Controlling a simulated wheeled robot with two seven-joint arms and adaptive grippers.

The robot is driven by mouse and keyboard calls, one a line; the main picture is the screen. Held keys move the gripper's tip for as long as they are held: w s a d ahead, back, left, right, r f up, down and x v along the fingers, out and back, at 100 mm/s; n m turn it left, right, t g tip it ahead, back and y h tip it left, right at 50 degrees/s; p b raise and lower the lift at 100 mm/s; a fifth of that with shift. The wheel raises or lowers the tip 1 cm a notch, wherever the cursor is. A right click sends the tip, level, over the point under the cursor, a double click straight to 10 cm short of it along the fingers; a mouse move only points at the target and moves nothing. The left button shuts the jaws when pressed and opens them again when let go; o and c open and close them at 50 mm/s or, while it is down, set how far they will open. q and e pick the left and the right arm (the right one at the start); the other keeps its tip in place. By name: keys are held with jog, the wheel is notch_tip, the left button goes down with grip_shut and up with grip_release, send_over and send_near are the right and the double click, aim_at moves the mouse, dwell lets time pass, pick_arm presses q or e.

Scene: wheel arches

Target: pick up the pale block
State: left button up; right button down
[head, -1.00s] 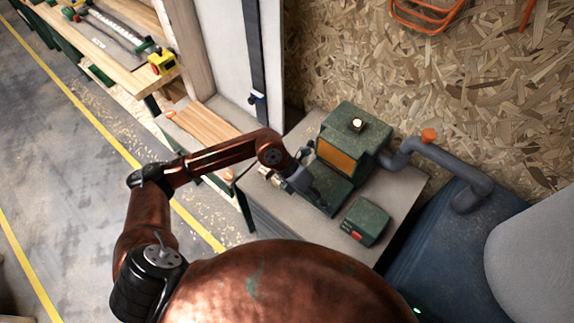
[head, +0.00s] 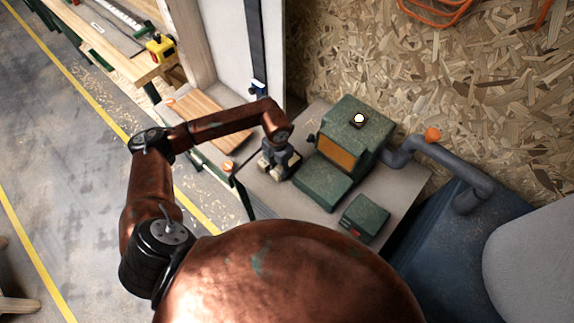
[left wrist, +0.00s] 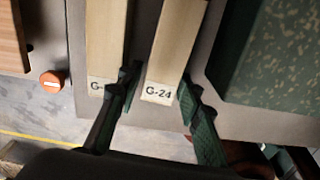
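Two pale wooden blocks show side by side in the left wrist view. The right one, marked G-24 (left wrist: 170,50), has its near end between the fingers of my left gripper (left wrist: 158,90). The other pale block (left wrist: 105,40) lies to its left, its label partly covered by a finger. The left finger sits in the gap between the blocks; the right finger is close to the G-24 block's right side. The fingers look apart; I cannot tell whether they touch it. In the head view my left gripper (head: 274,168) is low over the bench, largely hiding the blocks. My right gripper is out of view.
A green machine (head: 350,140) with an orange window stands on the grey bench (head: 310,225), right of my left gripper. A small green box (head: 364,218) is nearer me. An orange-red button (left wrist: 51,82) is left of the blocks. A grey pipe (head: 440,163) runs right.

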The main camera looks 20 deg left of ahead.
pick_arm(q)
jog(key=shift+f, duration=0.85)
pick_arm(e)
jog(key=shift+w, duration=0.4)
pick_arm(q)
jog(key=shift+d, duration=0.1)
jog(key=shift+c, duration=0.6)
jog(key=c, duration=0.7)
jog(key=shift+r, duration=0.15)
